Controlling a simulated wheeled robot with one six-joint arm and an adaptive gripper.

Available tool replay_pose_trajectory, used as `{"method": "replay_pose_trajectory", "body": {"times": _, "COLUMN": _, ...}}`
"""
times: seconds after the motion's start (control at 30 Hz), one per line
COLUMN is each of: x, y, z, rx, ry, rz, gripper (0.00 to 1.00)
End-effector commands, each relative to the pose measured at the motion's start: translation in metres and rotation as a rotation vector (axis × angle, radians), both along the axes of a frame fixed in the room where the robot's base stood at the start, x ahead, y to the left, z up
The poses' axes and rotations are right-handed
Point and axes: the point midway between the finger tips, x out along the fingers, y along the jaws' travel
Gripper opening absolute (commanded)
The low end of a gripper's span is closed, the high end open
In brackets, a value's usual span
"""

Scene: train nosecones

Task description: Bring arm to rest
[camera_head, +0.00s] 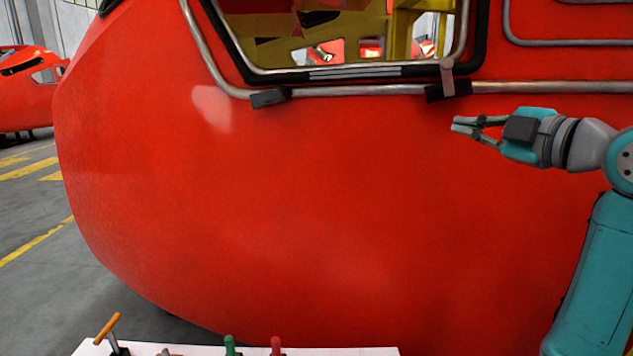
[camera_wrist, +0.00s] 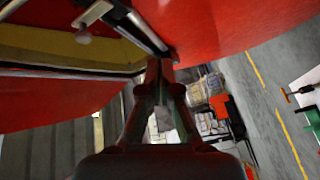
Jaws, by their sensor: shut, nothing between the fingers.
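My gripper (camera_head: 466,127) is at the right of the head view, at the end of my teal and grey arm. It points left, in front of the red nosecone (camera_head: 270,210). Its fingers are shut with nothing between them. In the wrist view the fingers of my gripper (camera_wrist: 166,66) come together near the centre, with the red nosecone (camera_wrist: 230,25) behind and above.
The window frame (camera_head: 350,73) has grey rails and dark clamps (camera_head: 270,98) along its lower edge. A white tray (camera_head: 200,349) at the bottom holds tools with orange, green and red handles. Another red nosecone (camera_head: 28,100) stands far left. Grey floor (camera_head: 50,200) with yellow lines is open at left.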

Motion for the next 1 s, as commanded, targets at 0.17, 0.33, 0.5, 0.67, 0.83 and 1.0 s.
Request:
{"method": "replay_pose_trajectory", "body": {"times": 0.17, "x": 0.017, "y": 0.0, "z": -0.07, "rx": 0.153, "ry": 0.066, "rz": -0.04, "gripper": 0.0}}
{"method": "replay_pose_trajectory", "body": {"times": 0.33, "x": 0.024, "y": 0.001, "z": -0.137, "rx": 0.301, "ry": 0.122, "rz": -0.09, "gripper": 0.0}}
{"method": "replay_pose_trajectory", "body": {"times": 0.5, "x": 0.021, "y": 0.003, "z": -0.205, "rx": 0.435, "ry": 0.176, "rz": -0.147, "gripper": 0.0}}
{"method": "replay_pose_trajectory", "body": {"times": 0.67, "x": 0.01, "y": 0.006, "z": -0.267, "rx": 0.548, "ry": 0.221, "rz": -0.204, "gripper": 0.0}}
{"method": "replay_pose_trajectory", "body": {"times": 0.83, "x": -0.012, "y": 0.011, "z": -0.33, "rx": 0.656, "ry": 0.265, "rz": -0.266, "gripper": 0.0}}
{"method": "replay_pose_trajectory", "body": {"times": 1.0, "x": -0.043, "y": 0.015, "z": -0.388, "rx": 0.75, "ry": 0.302, "rz": -0.328, "gripper": 0.0}}
